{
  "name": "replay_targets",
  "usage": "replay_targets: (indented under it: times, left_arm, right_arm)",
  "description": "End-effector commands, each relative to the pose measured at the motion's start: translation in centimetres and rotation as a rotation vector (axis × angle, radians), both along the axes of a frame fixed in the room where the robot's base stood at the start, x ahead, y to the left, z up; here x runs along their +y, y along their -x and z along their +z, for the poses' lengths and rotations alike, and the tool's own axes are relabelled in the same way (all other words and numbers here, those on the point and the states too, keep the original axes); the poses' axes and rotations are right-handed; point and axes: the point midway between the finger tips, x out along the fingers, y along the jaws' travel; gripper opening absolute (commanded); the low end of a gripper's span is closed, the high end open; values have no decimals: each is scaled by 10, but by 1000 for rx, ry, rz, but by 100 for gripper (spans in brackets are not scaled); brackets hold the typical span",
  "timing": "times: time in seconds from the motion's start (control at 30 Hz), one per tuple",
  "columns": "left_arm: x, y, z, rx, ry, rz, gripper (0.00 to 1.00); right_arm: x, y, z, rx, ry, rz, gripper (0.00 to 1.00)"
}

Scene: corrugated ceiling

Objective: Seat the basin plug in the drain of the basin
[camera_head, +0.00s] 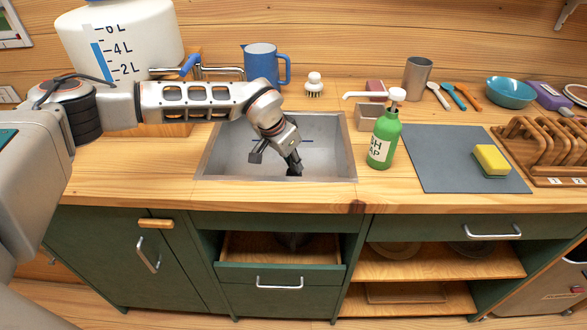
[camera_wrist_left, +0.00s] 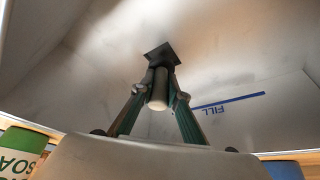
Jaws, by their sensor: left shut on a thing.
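The basin (camera_head: 325,150) is a grey metal sink set into the wooden counter, with a blue line marked FILL on its wall. My left gripper (camera_head: 293,166) reaches down inside it near the front wall. In the left wrist view the same gripper (camera_wrist_left: 162,88) is shut on the basin plug (camera_wrist_left: 158,98), a pale grey cylinder between the fingers. A dark square shape (camera_wrist_left: 160,55) shows just beyond the fingertips. I cannot tell whether it belongs to the plug or to the drain. No separate drain opening can be made out.
A green soap bottle (camera_head: 383,138) stands right of the basin, beside a grey mat (camera_head: 450,150) with a yellow sponge (camera_head: 491,160). A blue jug (camera_head: 262,65) and a brush (camera_head: 314,84) stand behind it. A large white water container (camera_head: 125,45) is at the back left.

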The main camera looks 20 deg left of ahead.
Motion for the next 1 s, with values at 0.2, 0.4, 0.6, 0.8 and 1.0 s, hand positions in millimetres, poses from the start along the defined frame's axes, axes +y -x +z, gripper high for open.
replay_targets:
  times: [0.2, 0.4, 0.6, 0.8, 1.0]
  left_arm:
    - [0, 0, -23, 1, 0, 0, 0]
    - [0, 0, -22, 0, 0, 0, 0]
    - [0, 0, -25, 1, 0, 0, 32]
    - [0, 0, -25, 1, 0, 0, 32]
    - [0, 0, -21, 0, 0, 0, 32]
  right_arm:
    - [0, 0, -2, 1, 2, 1, 40]
    - [-1, -1, -2, -1, 2, 0, 40]
    - [-1, -1, -2, -1, 3, 1, 40]
    - [-1, -1, -1, -2, 3, 0, 40]
    - [-1, -2, 0, -4, 2, 0, 40]
